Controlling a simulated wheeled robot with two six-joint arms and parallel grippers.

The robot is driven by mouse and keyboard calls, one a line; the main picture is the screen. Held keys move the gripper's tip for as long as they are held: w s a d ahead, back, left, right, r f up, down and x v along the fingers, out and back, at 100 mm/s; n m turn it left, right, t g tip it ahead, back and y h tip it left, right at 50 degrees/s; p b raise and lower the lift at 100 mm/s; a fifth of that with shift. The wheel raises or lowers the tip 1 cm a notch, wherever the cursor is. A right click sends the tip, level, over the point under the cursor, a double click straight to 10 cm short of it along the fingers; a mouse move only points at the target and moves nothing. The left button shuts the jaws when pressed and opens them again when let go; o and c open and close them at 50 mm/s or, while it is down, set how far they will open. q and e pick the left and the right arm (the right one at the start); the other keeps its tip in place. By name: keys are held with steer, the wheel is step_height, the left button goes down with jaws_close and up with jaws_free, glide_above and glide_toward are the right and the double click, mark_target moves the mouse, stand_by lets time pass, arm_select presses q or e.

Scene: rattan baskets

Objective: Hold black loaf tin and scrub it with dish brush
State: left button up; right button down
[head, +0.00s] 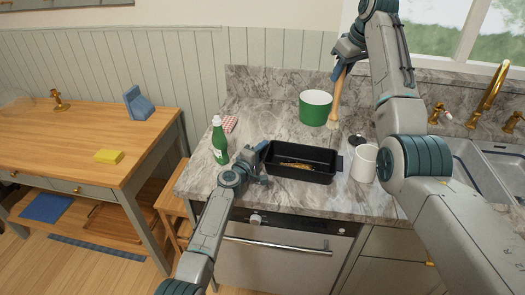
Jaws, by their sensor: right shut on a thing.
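The black loaf tin (318,176) stands upright on the marble counter, with a brown residue (296,165) on its inside floor. My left gripper (263,163) is at the tin's left end with its fingers apart; whether they touch the tin is unclear. My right gripper (346,66) is shut on the wooden handle of the dish brush (338,98). The brush hangs roughly upright with its head down, behind the tin and beside the green pot. It is apart from the tin.
A green pot (314,110) stands behind the tin, and a white mug (364,164) stands at its right. A green bottle (219,143) and a red-checked cloth (229,124) are at the left. A sink (480,165) lies at the right, partly behind my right arm.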

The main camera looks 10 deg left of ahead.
arm_select(q)
steer(key=c, duration=0.6)
jaws_close()
steer(key=shift+f, duration=0.1)
stand_by(0.4)
